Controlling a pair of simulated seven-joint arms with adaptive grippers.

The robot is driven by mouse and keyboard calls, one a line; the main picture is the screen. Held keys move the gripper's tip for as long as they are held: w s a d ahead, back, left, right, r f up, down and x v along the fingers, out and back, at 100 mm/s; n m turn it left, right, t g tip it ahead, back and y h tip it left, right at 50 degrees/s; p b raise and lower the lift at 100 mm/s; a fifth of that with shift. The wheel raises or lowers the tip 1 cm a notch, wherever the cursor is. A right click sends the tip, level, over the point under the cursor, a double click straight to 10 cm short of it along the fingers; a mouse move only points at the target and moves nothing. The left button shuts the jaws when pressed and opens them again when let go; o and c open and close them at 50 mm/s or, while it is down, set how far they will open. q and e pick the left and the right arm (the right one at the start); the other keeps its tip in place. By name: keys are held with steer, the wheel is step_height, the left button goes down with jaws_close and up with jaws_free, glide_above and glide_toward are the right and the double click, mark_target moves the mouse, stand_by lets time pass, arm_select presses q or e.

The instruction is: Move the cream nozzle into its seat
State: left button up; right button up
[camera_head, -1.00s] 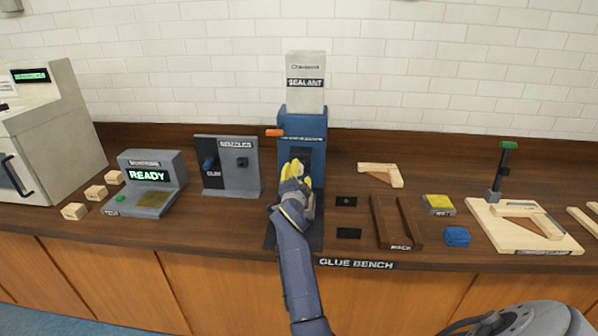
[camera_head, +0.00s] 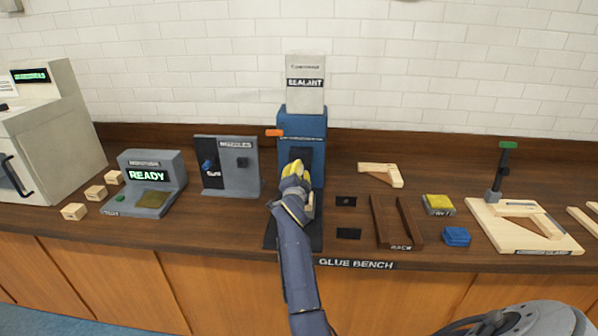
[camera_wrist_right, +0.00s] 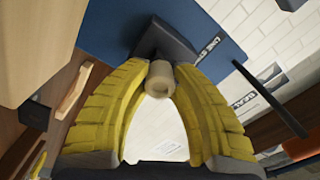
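The cream nozzle (camera_wrist_right: 160,78) is a short hollow cylinder between the yellow fingertips of my right gripper (camera_wrist_right: 162,72) in the wrist view. The fingertips close on it from both sides. Its far end meets or overlaps a dark grey block (camera_wrist_right: 165,45) on the blue sealant dispenser (camera_head: 315,126); I cannot tell whether it is seated. In the head view my right gripper (camera_head: 296,170) is in front of the dispenser's dark recess, and its fingers hide the nozzle. My left gripper is not in view.
A nozzle stand (camera_head: 245,180) is left of the dispenser, beside a READY console (camera_head: 148,185). An orange lever (camera_head: 274,132) juts from the dispenser's left side. A wooden rack (camera_head: 381,225) and blue block (camera_head: 456,236) are to the right.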

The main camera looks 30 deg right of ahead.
jaws_close()
steer(key=shift+v, duration=0.8)
stand_by(0.6)
steer(key=shift+v, duration=1.05)
